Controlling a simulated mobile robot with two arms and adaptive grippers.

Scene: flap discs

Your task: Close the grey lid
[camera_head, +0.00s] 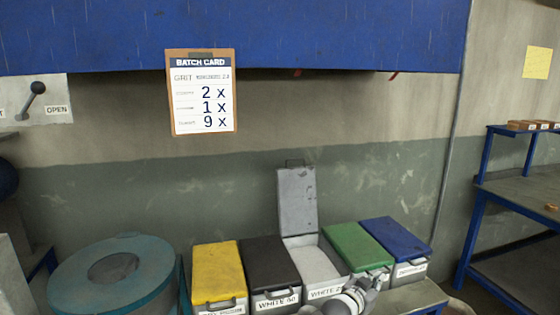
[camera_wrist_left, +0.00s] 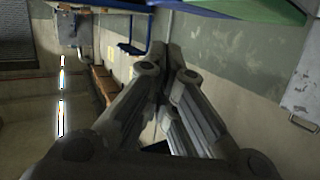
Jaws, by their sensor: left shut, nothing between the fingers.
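The grey lid (camera_head: 297,200) stands open and upright behind its bin in the head view, with a small handle at its top edge. The white-filled bin (camera_head: 318,262) below it is uncovered and shows pale grit. My left gripper (camera_head: 368,282) is low in front of this bin and the green-lidded bin, apart from the raised lid. In the left wrist view the left gripper (camera_wrist_left: 165,52) has its fingers together with nothing between them. A grey panel with a handle, seemingly the grey lid (camera_wrist_left: 306,90), shows at that view's right edge. My right gripper is not in view.
Closed bins with yellow (camera_head: 217,270), black (camera_head: 268,265), green (camera_head: 356,247) and blue (camera_head: 395,238) lids flank the open one. A teal drum (camera_head: 75,280) stands left. A blue-framed table (camera_head: 525,195) is at right. The wall is close behind the lid.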

